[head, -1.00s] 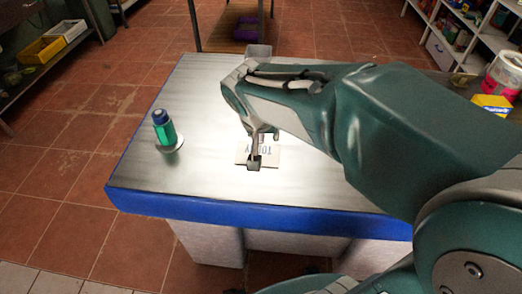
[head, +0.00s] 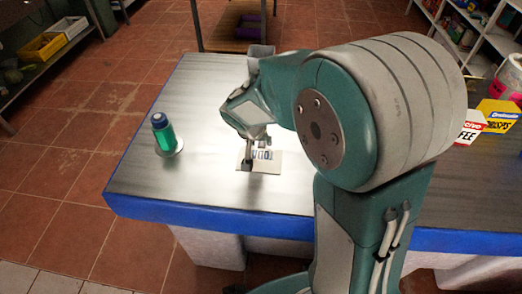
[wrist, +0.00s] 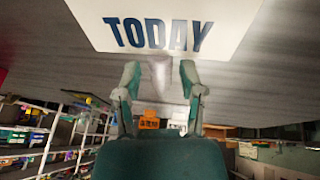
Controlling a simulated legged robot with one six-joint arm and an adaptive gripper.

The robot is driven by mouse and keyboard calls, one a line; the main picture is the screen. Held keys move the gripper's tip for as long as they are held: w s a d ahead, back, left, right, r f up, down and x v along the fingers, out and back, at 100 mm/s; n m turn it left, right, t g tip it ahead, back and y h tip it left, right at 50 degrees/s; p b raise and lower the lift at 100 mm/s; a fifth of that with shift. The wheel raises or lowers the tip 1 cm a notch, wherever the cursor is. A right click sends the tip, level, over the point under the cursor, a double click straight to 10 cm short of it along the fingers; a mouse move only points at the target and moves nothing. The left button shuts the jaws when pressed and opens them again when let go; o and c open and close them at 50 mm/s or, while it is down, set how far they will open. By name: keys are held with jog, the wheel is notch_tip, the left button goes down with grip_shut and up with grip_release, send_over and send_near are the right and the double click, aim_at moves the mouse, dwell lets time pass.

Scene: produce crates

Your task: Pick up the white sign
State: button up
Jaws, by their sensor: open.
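The white sign (head: 268,163) lies on the metal-topped table near its front edge, and my gripper partly covers it in the head view. In the wrist view the sign (wrist: 225,22) fills the top, with the dark blue word TODAY on it. My gripper (head: 248,158) is low over the sign's left part. In the wrist view my gripper (wrist: 159,78) has its two fingers apart, just below the sign's lettered edge in the picture. No sign edge shows between the fingers. A pale blurred shape lies between them; I cannot tell what it is.
A bottle (head: 163,133) with a blue cap and green body stands on the table's (head: 200,95) left. A grey container (head: 260,52) is at the far edge. A yellow box (head: 500,116) and a red-and-white box (head: 468,131) are at the right. Table between bottle and sign is clear.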

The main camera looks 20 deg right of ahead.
jog(key=shift+w+d+f, duration=0.15)
jog(key=shift+w+f, duration=0.1)
jog(key=shift+f, duration=0.4)
grip_shut()
jog(key=shift+r, duration=0.1)
